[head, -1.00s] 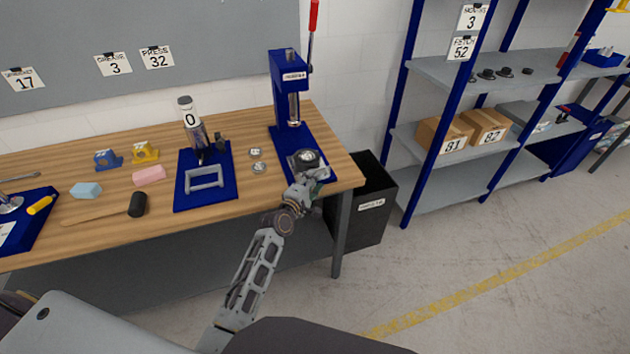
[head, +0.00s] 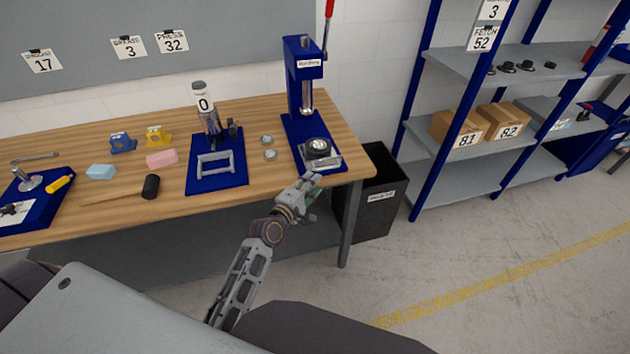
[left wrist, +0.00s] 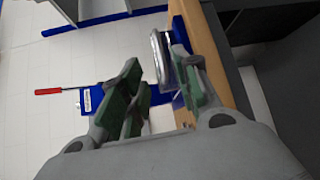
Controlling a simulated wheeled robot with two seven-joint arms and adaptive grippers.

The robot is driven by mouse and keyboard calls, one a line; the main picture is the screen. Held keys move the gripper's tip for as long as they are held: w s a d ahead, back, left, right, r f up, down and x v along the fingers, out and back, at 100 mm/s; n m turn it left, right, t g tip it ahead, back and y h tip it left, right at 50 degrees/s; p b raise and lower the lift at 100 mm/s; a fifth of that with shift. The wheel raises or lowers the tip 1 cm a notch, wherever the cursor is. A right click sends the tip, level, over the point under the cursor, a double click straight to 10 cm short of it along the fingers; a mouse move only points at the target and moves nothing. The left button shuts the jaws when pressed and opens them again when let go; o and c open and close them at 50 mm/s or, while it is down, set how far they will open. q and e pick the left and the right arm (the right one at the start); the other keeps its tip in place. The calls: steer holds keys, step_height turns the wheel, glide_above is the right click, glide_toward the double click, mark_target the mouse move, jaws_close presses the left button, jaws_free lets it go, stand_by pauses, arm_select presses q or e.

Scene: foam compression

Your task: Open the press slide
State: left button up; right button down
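The blue press (head: 304,66) stands at the right end of the workbench with its red-tipped lever raised. On its blue base sits the press slide (head: 318,150), a round dark and silver piece with a pale bar-shaped handle (head: 325,163) at its front. My left gripper (head: 312,186) is just in front of the handle, near the bench edge, and looks apart from it. In the left wrist view its green-padded fingers (left wrist: 165,95) are spread, with a silver rounded part of the slide (left wrist: 160,60) beyond and close to the right finger. My right gripper is out of view.
A dark bin (head: 384,185) stands right of the bench, below the gripper's level.

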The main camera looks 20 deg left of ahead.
arm_select(q)
steer(key=shift+v, duration=1.05)
steer(key=shift+m, duration=0.4)
steer(key=s+f+m+g+y, duration=0.15)
steer(key=s+f+m, duration=0.3)
steer(key=f, duration=0.85)
steer(key=s+f+m+g, duration=0.3)
steer(key=s+f+m, duration=0.15)
steer(key=f, duration=0.75)
steer(key=s+f+m+g, duration=0.3)
steer(key=s+f+m, duration=0.15)
steer(key=f, duration=0.85)
steer(key=s+f+m+g, duration=0.3)
steer(key=s+f+m, duration=0.1)
steer(key=s+f, duration=1.1)
steer(key=s+a+f+g+y, duration=0.1)
steer(key=s+a+f+g, duration=0.1)
steer(key=s, duration=0.8)
steer(key=s+a+f+m+g, duration=0.1)
steer(key=s+f, duration=0.4)
steer(key=s, duration=0.5)
steer(key=shift+s+a+g+y, duration=0.2)
steer(key=shift+a+g+y, duration=0.15)
steer(key=shift+a+g, duration=0.65)
